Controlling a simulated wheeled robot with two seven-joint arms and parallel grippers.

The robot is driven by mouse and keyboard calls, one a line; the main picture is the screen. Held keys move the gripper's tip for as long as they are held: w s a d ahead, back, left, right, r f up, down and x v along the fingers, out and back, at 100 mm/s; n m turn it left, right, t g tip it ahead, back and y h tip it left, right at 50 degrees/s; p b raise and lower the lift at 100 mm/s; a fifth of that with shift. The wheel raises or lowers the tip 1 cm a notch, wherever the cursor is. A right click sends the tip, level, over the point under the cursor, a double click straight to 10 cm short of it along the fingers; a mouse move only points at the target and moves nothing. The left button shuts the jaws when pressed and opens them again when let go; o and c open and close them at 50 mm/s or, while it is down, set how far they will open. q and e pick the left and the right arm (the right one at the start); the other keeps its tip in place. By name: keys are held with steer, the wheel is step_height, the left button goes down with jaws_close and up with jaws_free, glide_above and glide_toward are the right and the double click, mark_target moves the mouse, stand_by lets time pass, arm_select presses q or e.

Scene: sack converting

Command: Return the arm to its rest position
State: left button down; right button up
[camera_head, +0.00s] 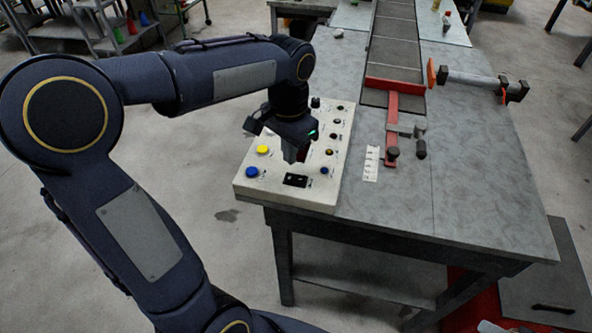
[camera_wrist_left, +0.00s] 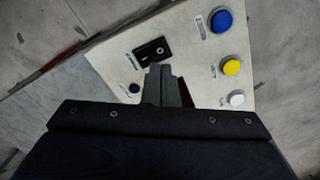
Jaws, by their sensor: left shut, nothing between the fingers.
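My left arm comes in from the left in the head view and reaches over the control panel (camera_head: 320,185), a pale box with buttons at the table's near left corner. My left gripper (camera_head: 292,158) is shut and empty, pointing down above the panel. The left wrist view shows the shut fingers (camera_wrist_left: 165,82) over the panel face, near a black rocker switch (camera_wrist_left: 152,53). Blue (camera_wrist_left: 221,20), yellow (camera_wrist_left: 231,66) and white (camera_wrist_left: 236,98) buttons lie to their right. I cannot tell the exact gap between fingertips and panel. My right gripper is not in view.
The grey table (camera_head: 480,180) carries a conveyor-like track (camera_head: 395,45), a red bar with a clamp (camera_head: 392,125) and a grey cylinder on an orange-ended fixture (camera_head: 470,78). A shelf cart (camera_head: 85,30) stands at back left. The table's right front surface is clear.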

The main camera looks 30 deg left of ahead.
arm_select(q)
steer(key=shift+r+p, duration=0.4)
steer(key=shift+r, duration=0.4)
steer(key=s+d+f+n+t+h, duration=0.1)
steer(key=s+d+n+t+h, duration=0.1)
steer(key=s, duration=0.6)
steer(key=s+d+f+n+t+h, duration=0.1)
steer(key=s+d+n+t, duration=0.1)
steer(key=s, duration=0.7)
steer(key=shift+n+t+h, duration=0.4)
steer(key=shift+t, duration=0.4)
steer(key=shift+f, duration=0.1)
